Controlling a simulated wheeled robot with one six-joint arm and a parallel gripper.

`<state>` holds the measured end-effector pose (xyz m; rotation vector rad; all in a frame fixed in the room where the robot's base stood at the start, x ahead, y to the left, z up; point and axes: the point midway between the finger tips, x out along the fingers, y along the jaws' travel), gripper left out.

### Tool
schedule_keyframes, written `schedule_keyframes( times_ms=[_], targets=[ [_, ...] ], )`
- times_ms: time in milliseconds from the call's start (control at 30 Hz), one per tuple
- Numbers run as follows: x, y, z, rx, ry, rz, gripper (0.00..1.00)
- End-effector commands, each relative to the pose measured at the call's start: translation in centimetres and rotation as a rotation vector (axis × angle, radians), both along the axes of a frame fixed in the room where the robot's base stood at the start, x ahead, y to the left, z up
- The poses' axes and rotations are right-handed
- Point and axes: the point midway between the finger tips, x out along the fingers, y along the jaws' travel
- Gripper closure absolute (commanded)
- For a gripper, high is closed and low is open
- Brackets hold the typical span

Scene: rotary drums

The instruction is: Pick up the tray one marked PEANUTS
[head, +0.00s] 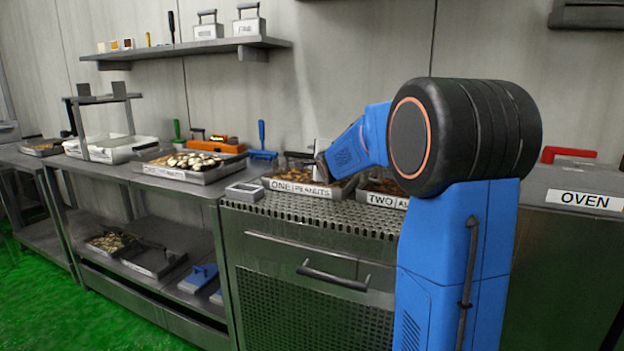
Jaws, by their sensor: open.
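The tray marked ONE | PEANUTS (303,189) sits on the perforated metal counter in the middle of the head view. It is a shallow grey tray with brown contents and a white label on its front. My gripper (321,167) is at the end of my blue arm, at or just above the right part of this tray. The gripper is small in view and partly hidden by my arm; it is open. I cannot tell whether it touches the tray. The tray marked TWO (383,199) stands just right of it, partly hidden by my arm.
A small metal container (244,192) stands close to tray one's left. A larger filled tray (186,167) is further left. A blue-handled tool (262,143) and an orange device (217,146) stand behind. The box labelled OVEN (585,190) is at right.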

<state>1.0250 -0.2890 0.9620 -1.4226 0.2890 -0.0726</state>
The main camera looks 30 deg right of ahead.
Motion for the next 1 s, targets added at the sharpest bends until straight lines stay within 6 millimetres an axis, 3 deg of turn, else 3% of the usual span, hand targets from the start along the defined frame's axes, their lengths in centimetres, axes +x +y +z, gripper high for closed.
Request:
schedule_keyframes(
  times_ms=[200,433,467,600,633,1000],
  targets=[
    [2.4,-0.6,-0.5,0.0,0.0,0.0,0.6],
    [2.5,-0.6,-0.4,0.0,0.0,0.0,0.6],
    [2.5,-0.6,-0.4,0.0,0.0,0.0,0.62],
    [2.5,-0.6,-0.4,0.0,0.0,0.0,0.96],
    [2.5,-0.6,-0.4,0.0,0.0,0.0,1.0],
    [2.5,-0.6,-0.5,0.0,0.001,0.0,1.0]
  ],
)
